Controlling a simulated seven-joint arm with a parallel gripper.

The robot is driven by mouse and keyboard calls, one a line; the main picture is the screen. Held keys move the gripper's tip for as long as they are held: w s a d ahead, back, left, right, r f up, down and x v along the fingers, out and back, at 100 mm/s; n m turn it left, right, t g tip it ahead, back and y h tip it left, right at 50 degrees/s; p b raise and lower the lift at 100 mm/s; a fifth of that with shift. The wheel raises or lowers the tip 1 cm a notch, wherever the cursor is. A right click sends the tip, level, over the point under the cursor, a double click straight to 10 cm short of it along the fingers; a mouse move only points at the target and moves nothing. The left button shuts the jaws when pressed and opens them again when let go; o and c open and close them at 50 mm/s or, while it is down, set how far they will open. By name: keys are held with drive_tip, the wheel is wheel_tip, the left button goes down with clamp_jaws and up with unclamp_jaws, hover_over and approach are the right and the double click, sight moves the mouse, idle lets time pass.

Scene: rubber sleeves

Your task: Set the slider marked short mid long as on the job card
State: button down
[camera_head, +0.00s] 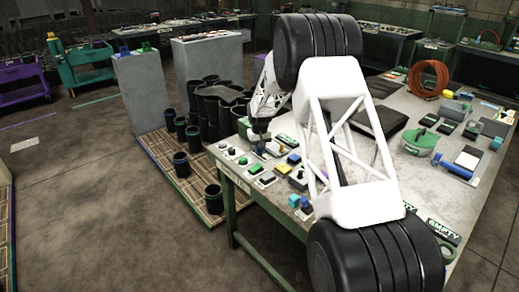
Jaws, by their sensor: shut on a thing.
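My gripper (260,138) is small and dark in the head view, pointing down at the row of small control boxes along the table's left edge. It is shut on a small part there, seemingly a control's knob, which the fingers mostly hide. A grey box (274,148) sits just right of the fingers. The marking short mid long is too small to read, so I cannot tell which box is the slider or where it is set. A white card (467,160) lies on the table's right side; its writing cannot be read, nor whether it is the job card.
Control boxes with a green button (243,160), a yellow part (283,168) and a blue part (294,158) stand close around my gripper. My arm hides the table's middle. Black sleeves (213,198) stand on a pallet to the left.

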drive_tip(key=shift+w, duration=0.1)
drive_tip(key=shift+w+a, duration=1.1)
drive_tip(key=shift+a, duration=0.1)
drive_tip(key=c, duration=1)
unclamp_jaws()
drive_tip(key=shift+c, duration=0.2)
drive_tip(key=shift+r, duration=0.1)
wheel_tip(320, 180, up, 8)
drive_tip(key=shift+f, duration=0.2)
